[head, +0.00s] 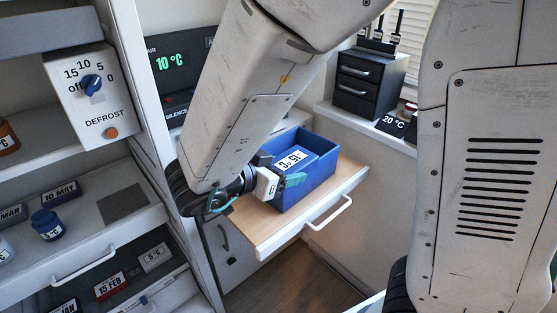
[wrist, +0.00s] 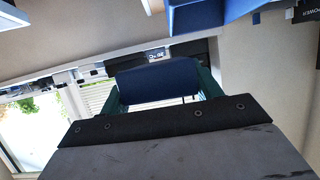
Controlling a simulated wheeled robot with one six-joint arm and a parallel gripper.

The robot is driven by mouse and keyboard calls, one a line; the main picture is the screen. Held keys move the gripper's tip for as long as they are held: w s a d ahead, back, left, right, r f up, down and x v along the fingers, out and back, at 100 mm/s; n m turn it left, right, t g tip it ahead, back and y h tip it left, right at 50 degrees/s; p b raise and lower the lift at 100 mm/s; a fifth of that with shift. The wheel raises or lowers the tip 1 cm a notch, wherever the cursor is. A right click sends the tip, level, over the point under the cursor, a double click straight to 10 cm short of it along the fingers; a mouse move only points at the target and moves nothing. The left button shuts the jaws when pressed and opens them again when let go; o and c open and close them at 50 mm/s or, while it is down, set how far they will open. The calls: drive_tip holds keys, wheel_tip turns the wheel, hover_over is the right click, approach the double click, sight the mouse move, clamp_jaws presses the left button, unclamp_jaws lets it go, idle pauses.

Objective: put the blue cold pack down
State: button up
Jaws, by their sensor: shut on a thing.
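The blue cold pack (wrist: 158,80) shows dark blue between the teal fingers of my gripper (wrist: 160,92) in the wrist view. My gripper is shut on it. In the head view my gripper (head: 255,190) is at the left side of an open blue bin (head: 318,184), with one teal finger in front of the bin. The pack is mostly hidden there by my arm and wrist. A blue surface with an upside-down white temperature label shows at the bin; I cannot tell whether it belongs to the pack. The bin also shows in the wrist view (wrist: 210,12).
The bin stands on a pulled-out wooden shelf (head: 262,232) with a white handle. Fridge shelves at left hold a dark blue jar (head: 47,224) and date blocks; a bare dark grey square (head: 123,203) lies there. A black drawer unit (head: 370,82) stands on the back ledge.

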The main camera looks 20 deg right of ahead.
drive_tip(key=w+d+f, duration=0.3)
drive_tip(key=w+f, duration=0.1)
drive_tip(key=w, duration=0.6)
drive_tip(key=shift+d+f, duration=0.2)
drive_tip(key=shift+d, duration=0.1)
drive_tip(key=shift+f, duration=0.65)
drive_tip(key=o, duration=1.1)
drive_tip(key=shift+o, duration=0.2)
